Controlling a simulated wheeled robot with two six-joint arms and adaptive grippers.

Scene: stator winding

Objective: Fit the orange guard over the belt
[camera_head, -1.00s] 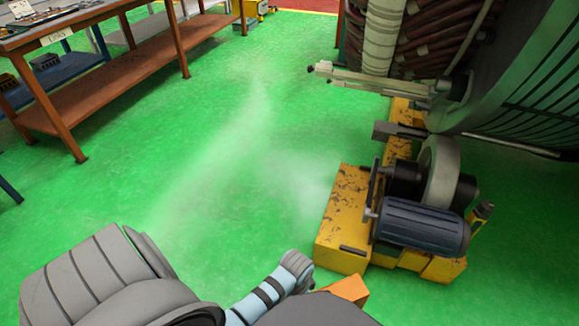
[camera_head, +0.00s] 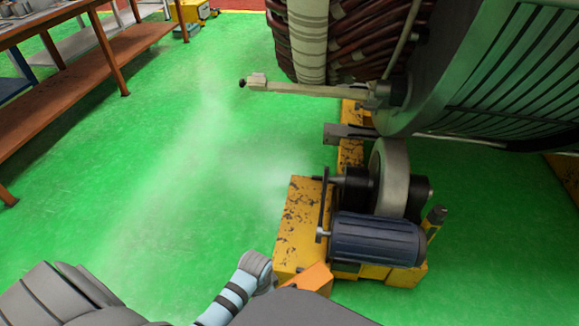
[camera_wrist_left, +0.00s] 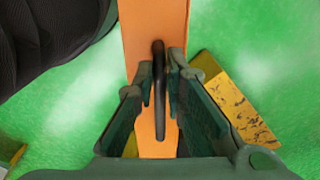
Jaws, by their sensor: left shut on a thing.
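The orange guard (camera_wrist_left: 152,60) shows in the left wrist view as a flat orange piece with a dark bar handle (camera_wrist_left: 159,90) on it. My left gripper (camera_wrist_left: 160,92) is shut on that handle. In the head view a corner of the guard (camera_head: 312,279) shows at the bottom, close to the front left corner of the yellow drive base, behind a dark grey part of my arm. Most of the guard is hidden there. The dark belt (camera_head: 325,205) stands upright at the left end of the blue motor (camera_head: 375,240), uncovered. My right gripper is not in view.
The yellow base (camera_head: 300,225) carries the motor and a grey roller (camera_head: 390,178) beneath the large stator (camera_head: 460,60). A pale bar (camera_head: 305,88) juts left from the stator. A brown workbench (camera_head: 75,85) stands upper left. Green floor between is clear.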

